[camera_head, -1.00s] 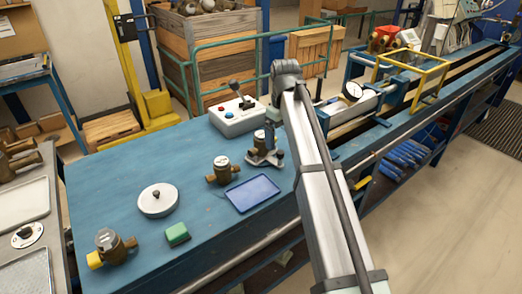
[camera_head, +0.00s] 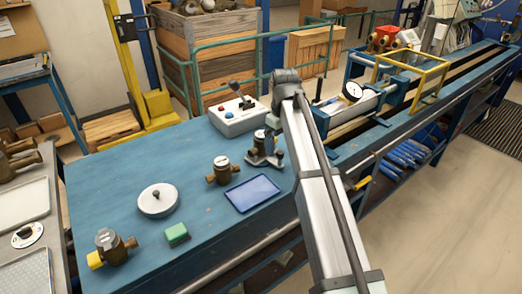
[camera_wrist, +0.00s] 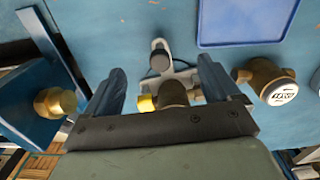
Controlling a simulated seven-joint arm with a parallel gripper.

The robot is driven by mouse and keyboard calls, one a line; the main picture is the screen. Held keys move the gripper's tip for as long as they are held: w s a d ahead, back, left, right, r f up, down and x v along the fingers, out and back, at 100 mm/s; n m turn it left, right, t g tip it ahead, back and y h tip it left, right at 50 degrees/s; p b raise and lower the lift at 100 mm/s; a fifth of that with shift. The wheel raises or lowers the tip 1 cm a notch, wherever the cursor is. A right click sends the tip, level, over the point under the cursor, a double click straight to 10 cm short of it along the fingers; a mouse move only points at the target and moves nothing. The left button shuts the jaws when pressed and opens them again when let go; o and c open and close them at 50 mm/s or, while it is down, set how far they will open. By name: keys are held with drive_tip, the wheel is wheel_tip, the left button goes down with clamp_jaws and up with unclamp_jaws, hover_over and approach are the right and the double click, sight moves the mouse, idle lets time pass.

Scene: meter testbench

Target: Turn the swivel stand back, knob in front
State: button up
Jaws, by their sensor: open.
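The swivel stand (camera_head: 263,161) is a small grey plate with a brass meter on top. It stands on the blue bench behind the blue tray, close left of my arm. In the wrist view the stand (camera_wrist: 184,76) has an arm ending in a dark round knob (camera_wrist: 160,61), which points toward the top of the picture. The brass meter (camera_wrist: 171,93) on it is partly hidden by my gripper's body. My gripper (camera_wrist: 161,66) is open, its two dark fingers on either side of the stand. I cannot tell whether they touch it. In the head view the fingers are hidden.
A blue tray (camera_head: 252,194) and another brass meter (camera_head: 222,171) are near the stand. A grey control box (camera_head: 238,117) stands behind it. A round grey disc (camera_head: 158,201), a green-and-yellow sponge (camera_head: 177,234) and a further meter (camera_head: 113,245) lie left. Blue bench rails (camera_head: 345,155) begin at right.

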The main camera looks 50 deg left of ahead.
drive_tip(key=shift+f, duration=1.05)
drive_tip(key=c, duration=0.4)
drive_tip(key=shift+c, duration=0.2)
